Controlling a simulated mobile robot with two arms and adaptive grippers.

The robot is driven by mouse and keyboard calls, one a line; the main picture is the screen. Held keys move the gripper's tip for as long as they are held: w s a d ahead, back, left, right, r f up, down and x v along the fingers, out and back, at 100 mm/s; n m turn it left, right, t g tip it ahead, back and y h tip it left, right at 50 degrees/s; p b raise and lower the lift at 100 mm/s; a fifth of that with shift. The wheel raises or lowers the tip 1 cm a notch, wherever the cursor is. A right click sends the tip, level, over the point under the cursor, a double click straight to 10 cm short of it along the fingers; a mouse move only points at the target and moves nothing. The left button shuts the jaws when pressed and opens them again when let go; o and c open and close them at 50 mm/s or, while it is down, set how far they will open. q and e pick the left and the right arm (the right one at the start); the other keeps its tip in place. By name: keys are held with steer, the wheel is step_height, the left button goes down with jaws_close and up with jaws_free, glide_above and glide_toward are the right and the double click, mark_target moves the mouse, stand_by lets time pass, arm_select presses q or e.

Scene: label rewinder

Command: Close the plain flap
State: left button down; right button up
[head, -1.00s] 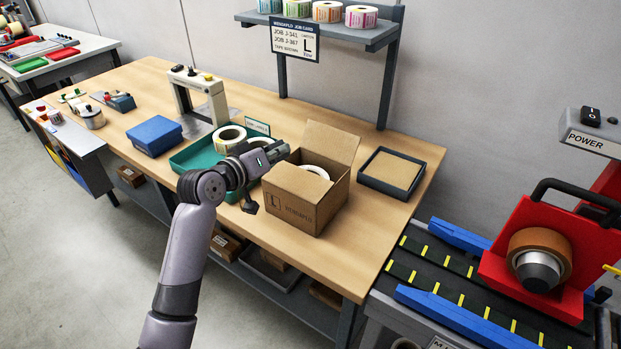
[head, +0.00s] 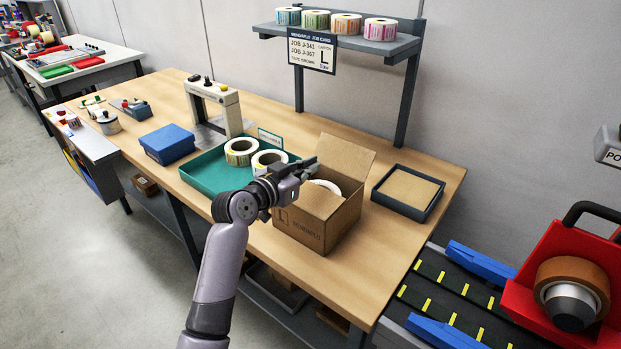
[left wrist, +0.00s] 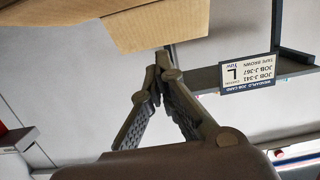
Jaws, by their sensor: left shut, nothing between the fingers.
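The open brown carton (head: 345,226) stands on the bench with a white roll (head: 327,187) inside. A plain cardboard flap (head: 346,160) stands up along its back edge, leaning slightly back. My left gripper (head: 313,165) is shut and empty, at the carton's back left corner beside the flap's left end. In the left wrist view, its fingertips (left wrist: 160,72) meet just below the cardboard (left wrist: 165,25); I cannot tell whether they touch it. The arm hides part of the carton's left side. My right gripper is not in view.
A green tray (head: 203,180) with label rolls adjoins the carton's left. A dark tray (head: 437,203) with a brown pad lies to its right. The shelf post (head: 407,103) and job card (head: 312,54) stand behind. Bare bench (head: 385,240) shows right of the carton.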

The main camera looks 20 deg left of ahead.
mark_target(312, 192)
arm_select(q)
steer(key=shift+w+f, duration=0.1)
steer(key=shift+f, duration=1.9)
steer(key=shift+p, duration=0.6)
steer(key=shift+w+d+f+g+p, duration=0.15)
steer(key=shift+f+g+p, duration=0.2)
steer(key=shift+g+p, duration=0.4)
steer(key=shift+f+y, duration=0.25)
steer(key=shift+y, duration=0.05)
steer(key=shift+f, duration=0.2)
